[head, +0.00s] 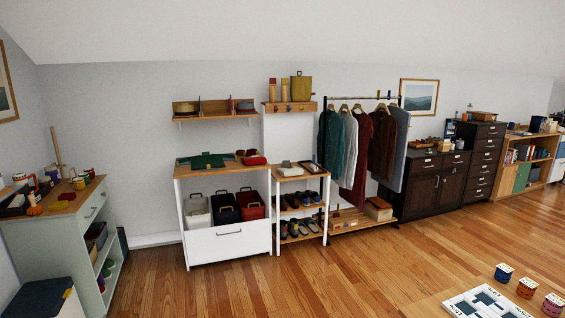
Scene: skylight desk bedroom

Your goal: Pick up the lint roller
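I cannot pick out the lint roller for certain in the head view; many of the objects are too small to tell apart. A wooden-topped white unit (228,245) stands against the far wall with a green folded garment (205,160) and red items (254,159) on top. A wall shelf (216,117) above it holds small upright items and what look like hats. My gripper is not in view.
A clothes rack (362,98) with hanging garments and a shoe shelf (300,208) stand right of the unit. A pale cabinet (50,240) is at left, dark cabinets (436,190) at right. A table corner (425,307) is at lower right. The middle wooden floor (330,272) is clear.

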